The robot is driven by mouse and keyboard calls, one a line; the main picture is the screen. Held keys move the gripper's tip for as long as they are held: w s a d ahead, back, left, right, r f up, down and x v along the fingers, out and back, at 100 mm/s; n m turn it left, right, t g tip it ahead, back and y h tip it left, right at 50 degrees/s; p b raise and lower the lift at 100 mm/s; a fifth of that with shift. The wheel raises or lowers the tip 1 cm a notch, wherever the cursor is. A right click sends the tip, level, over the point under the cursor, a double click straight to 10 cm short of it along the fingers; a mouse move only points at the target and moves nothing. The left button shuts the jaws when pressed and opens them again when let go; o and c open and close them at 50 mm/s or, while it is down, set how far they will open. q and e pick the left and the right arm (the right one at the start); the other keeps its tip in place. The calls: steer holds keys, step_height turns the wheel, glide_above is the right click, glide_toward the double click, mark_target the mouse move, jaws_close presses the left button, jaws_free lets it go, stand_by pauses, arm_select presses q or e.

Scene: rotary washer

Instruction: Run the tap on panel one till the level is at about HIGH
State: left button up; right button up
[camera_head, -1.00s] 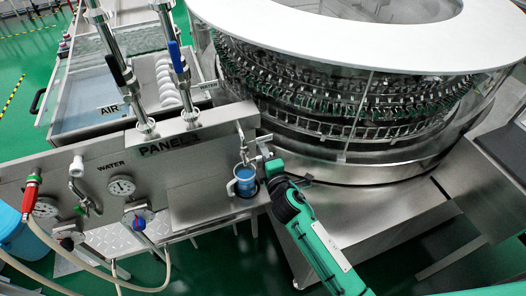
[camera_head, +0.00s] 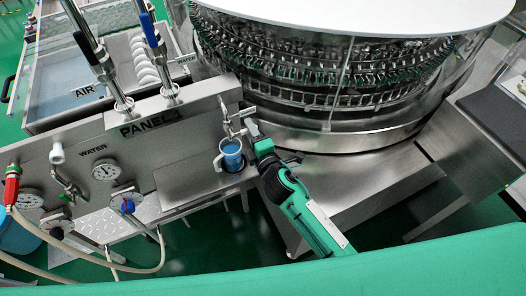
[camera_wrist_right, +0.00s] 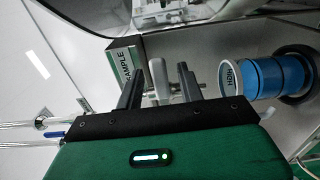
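The tap (camera_head: 227,122) is on the right end of the steel panel (camera_head: 190,135) labelled PANEL; the panel's number is hard to read. A blue and white cup (camera_head: 231,158) stands below the tap, with its handle to the left. In the right wrist view the cup (camera_wrist_right: 268,78) shows blue bands and the word HIGH; its water level cannot be told. My right gripper (camera_head: 250,129) is at the tap, just above and right of the cup. In the wrist view its two fingers (camera_wrist_right: 160,78) are apart, with the tap's handle (camera_wrist_right: 157,82) between them. My left gripper is not in view.
A large round glass-walled washer (camera_head: 330,80) stands behind and right of the tap. A WATER gauge (camera_head: 105,170), valves and hoses (camera_head: 155,262) are on the panel's left. A SAMPLE sign (camera_wrist_right: 125,62) is near the fingers in the wrist view.

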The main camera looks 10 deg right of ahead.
steer(key=b+v, duration=0.2)
steer(key=v, duration=0.9)
